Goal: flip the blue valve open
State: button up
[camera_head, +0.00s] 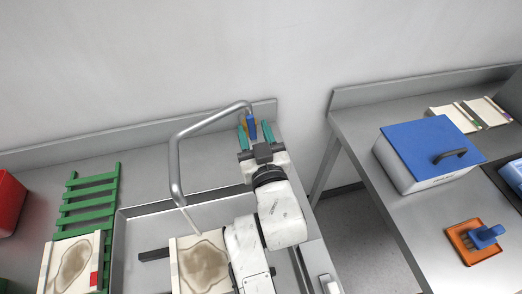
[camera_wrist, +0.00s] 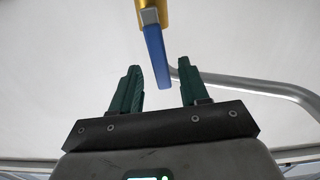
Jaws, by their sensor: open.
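The blue valve handle (camera_head: 252,128) sits at the base of the bent metal faucet pipe (camera_head: 174,150), near the back edge of the counter. In the wrist view the blue handle (camera_wrist: 157,58) hangs from a brass valve body (camera_wrist: 152,14), slightly tilted. My gripper (camera_head: 254,132) is open, with its two green fingers on either side of the handle in the head view. In the wrist view my gripper (camera_wrist: 160,82) has the handle's free end between the fingertips, with a gap on both sides. I cannot tell whether the handle touches a finger.
The pipe (camera_wrist: 255,84) curves close by on the right in the wrist view. Below it in the head view are a sink (camera_head: 130,235) and a stained board (camera_head: 202,264). A green rack (camera_head: 88,200) lies left. A blue-lidded box (camera_head: 425,150) stands on the right table.

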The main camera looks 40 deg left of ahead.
jog(key=b+v, duration=0.1)
jog(key=v, duration=0.8)
jog(key=shift+d, duration=0.2)
jog(key=shift+s, duration=0.1)
